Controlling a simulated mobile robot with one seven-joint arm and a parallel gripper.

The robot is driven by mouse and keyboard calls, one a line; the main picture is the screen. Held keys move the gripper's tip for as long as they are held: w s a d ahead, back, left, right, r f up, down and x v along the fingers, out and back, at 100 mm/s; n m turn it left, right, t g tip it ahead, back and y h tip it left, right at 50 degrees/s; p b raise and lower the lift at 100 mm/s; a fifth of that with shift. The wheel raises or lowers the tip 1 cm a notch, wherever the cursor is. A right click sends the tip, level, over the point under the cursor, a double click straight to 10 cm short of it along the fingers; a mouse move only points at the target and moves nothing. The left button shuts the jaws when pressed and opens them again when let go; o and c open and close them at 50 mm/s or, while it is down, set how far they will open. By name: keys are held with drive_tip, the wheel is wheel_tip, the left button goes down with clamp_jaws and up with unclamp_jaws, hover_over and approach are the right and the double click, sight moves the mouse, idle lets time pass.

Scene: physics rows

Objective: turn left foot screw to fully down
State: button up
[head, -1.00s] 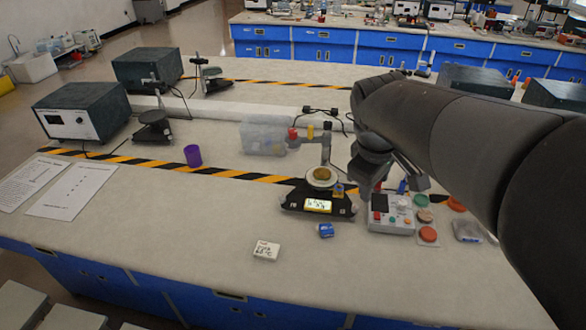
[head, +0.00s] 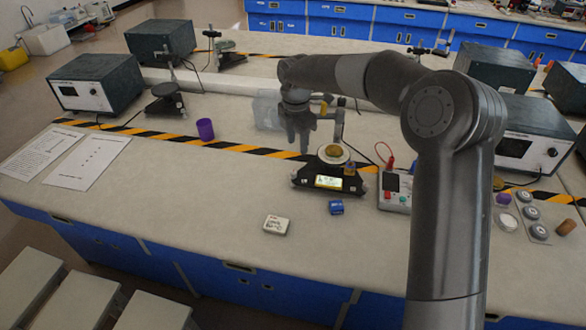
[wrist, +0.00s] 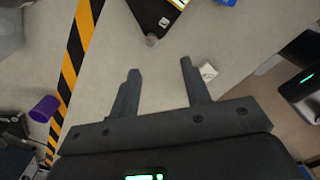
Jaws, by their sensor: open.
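The black levelling base (head: 308,178) with a lit display stands on the bench, and a pale round plate with a gold disc is on top of it. Its left foot screw (head: 296,184) is small at the left front corner. In the wrist view this foot screw (wrist: 151,40) shows as a grey knob at the base's near corner, beyond the fingertips and roughly between them. My gripper (head: 302,148) is open and empty, above the bench to the left of the base. The wrist view shows both fingers of my gripper (wrist: 160,72) apart, not touching the screw.
A white block (head: 277,225) and a blue block (head: 336,208) lie in front of the base. A purple cup (head: 205,129) stands left, by the striped tape. A control box (head: 394,190) stands right of the base.

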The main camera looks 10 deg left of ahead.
sight(293, 172)
drive_tip(key=shift+n, duration=0.6)
drive_tip(key=f, duration=0.4)
drive_tip(key=a+f, duration=0.1)
drive_tip(key=f, duration=0.3)
drive_tip(key=w+f, duration=0.1)
drive_tip(key=f, duration=0.3)
drive_tip(key=shift+a+f, duration=0.25)
drive_tip(key=shift+f, duration=0.05)
drive_tip(key=shift+c, duration=0.2)
clamp_jaws()
